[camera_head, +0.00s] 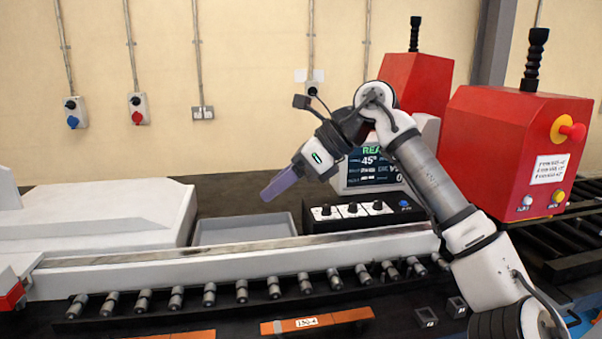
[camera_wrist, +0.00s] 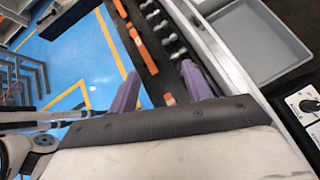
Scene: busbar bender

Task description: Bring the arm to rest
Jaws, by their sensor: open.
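My gripper (camera_head: 281,182) is raised above the machine bench in the head view, with its purple fingers pointing down and to the left. In the wrist view my gripper (camera_wrist: 164,86) shows two purple fingertips set apart, with nothing between them. My arm (camera_head: 428,180) reaches up from the lower right and bends at the top, in front of the screen and one red housing. The gripper appears clear of the bench and touches nothing that I can see.
A grey tray (camera_head: 243,229) and a control box with knobs (camera_head: 352,213) stand below the gripper. A screen (camera_head: 368,172) stands behind the arm. Red housings (camera_head: 518,140) are on the right. A row of rollers (camera_head: 242,291) runs along the front. Orange bars (camera_head: 318,321) lie lower.

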